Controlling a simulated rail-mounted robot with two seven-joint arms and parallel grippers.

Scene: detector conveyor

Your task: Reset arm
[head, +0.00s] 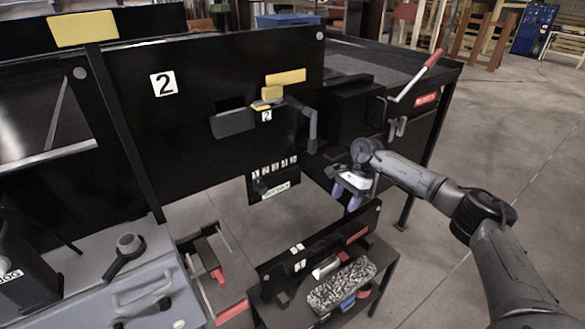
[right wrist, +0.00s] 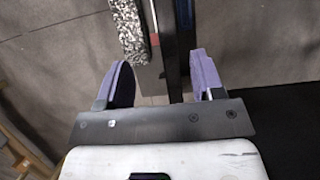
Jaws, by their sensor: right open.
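My right gripper (head: 347,196) hangs at the end of my right arm, which comes in from the right in the head view. It is just in front of the black conveyor housing and above the low black stand (head: 384,262). In the right wrist view its two purple-padded fingers (right wrist: 160,88) are spread wide apart with nothing between them. Beyond them I see part of the stand and the grey floor. My left gripper is not in view.
A black panel marked 2 (head: 215,120) fills the middle. A red-handled lever (head: 418,74) juts out at the right. The low stand holds a speckled grey block (head: 342,283), also seen in the right wrist view (right wrist: 130,28). Open floor (head: 500,130) lies to the right.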

